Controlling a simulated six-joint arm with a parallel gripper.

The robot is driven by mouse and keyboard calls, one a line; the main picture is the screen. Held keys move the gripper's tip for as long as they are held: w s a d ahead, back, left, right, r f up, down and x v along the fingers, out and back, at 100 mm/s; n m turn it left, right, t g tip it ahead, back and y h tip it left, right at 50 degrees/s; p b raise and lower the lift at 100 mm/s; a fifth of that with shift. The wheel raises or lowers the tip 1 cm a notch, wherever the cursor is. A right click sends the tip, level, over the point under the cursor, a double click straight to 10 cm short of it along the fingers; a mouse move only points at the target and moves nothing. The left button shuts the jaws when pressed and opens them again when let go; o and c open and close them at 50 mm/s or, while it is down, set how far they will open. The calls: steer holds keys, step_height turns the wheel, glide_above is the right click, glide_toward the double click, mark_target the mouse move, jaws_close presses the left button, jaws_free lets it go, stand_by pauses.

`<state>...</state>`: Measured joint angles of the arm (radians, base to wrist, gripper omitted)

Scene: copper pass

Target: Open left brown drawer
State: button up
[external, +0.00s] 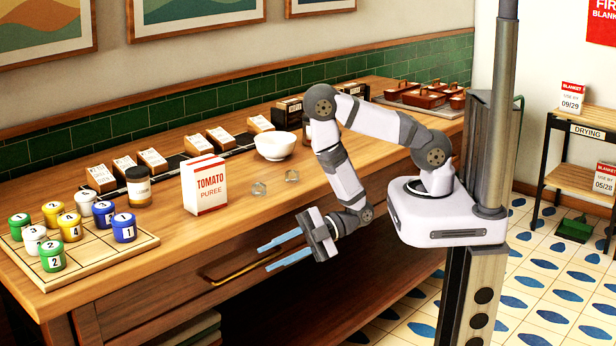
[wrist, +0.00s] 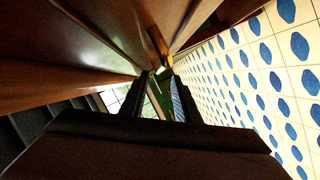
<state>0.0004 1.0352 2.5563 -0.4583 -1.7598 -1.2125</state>
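The brown drawer (external: 150,302) is set in the front of the wooden counter and looks closed, its front flush with the counter. Its curved brass handle (external: 232,276) runs along the upper part of the front. My gripper (external: 263,259) is at the right part of the handle, its two bluish fingers apart, pointing left along the counter front. In the wrist view, the brass handle (wrist: 159,48) shows just ahead of my fingertips (wrist: 158,76), slightly above the gap. Nothing is seen held. Whether a finger touches the handle cannot be told.
On the counter stand a tomato puree box (external: 204,184), a white bowl (external: 275,146), a brown jar (external: 138,186) and a wooden board (external: 92,268) with several numbered jars. A lower shelf (external: 345,305) lies under the counter. Tiled floor (wrist: 250,70) is free beside it.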

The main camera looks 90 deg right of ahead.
mark_target(253, 266)
steer(key=shift+w+a+f+b, duration=0.25)
steer(key=shift+w+f+b, duration=0.05)
steer(key=shift+w+b, duration=0.1)
steer(key=x, duration=0.1)
steer(key=p+x, duration=0.1)
steer(key=x, duration=0.1)
steer(key=shift+w+r, duration=0.1)
steer(key=shift+r, duration=0.1)
steer(key=shift+x, duration=0.9)
jaws_close()
